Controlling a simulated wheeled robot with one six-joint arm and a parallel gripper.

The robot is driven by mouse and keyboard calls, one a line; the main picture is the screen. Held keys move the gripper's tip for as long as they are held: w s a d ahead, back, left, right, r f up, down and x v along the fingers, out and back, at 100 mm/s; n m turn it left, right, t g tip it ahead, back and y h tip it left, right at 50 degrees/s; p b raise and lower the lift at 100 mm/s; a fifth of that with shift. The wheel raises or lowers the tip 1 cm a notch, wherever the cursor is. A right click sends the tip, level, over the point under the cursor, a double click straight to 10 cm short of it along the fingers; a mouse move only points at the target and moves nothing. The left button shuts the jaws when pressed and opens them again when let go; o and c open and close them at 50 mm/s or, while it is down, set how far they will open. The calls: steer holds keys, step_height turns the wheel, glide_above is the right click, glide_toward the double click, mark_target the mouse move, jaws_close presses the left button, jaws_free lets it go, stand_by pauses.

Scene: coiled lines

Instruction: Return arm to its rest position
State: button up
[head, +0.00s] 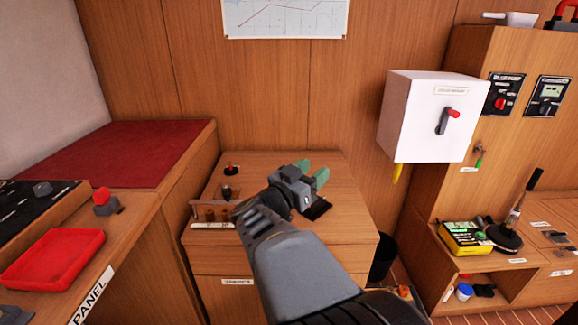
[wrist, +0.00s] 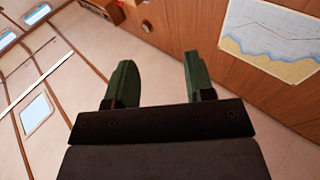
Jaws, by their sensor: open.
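My gripper (head: 314,171) has green fingers and shows near the middle of the head view, above the wooden cabinet top (head: 340,215). Its fingers are spread apart with nothing between them. In the wrist view the two green fingers (wrist: 157,82) also stand apart and empty, tilted towards the ceiling and the wood-panelled wall. My arm reaches up from the bottom of the head view and hides part of the cabinet front and top.
A white switch box (head: 413,115) with a red-tipped lever hangs on the wall at right. A red tray (head: 52,258) lies at left. Small items stand in a wooden rack (head: 213,214). A yellow box (head: 463,238) sits on the right shelf. A chart (head: 285,17) hangs above.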

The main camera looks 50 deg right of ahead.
steer(key=w+a+r+n+t+y+p, duration=0.4)
steer(key=w+a+n+t+y+p, duration=0.2)
steer(key=w+a+t, duration=0.15)
steer(key=w+a+r+n+t+y+p, duration=0.4)
steer(key=w+a+n+t+y+p, duration=0.25)
steer(key=w+t, duration=0.2)
steer(key=s+a+f+n+g+y+p, duration=0.15)
steer(key=a+n+g+y+p, duration=0.4)
steer(key=a, duration=0.75)
steer(key=s+a+n+g+y+p, duration=0.1)
steer(key=s+a+g+y+p, duration=0.1)
steer(key=s+g+p, duration=0.3)
steer(key=shift+s+a+f+p, duration=0.15)
steer(key=shift+s+a+p, duration=0.3)
steer(key=shift+s, duration=1.85)
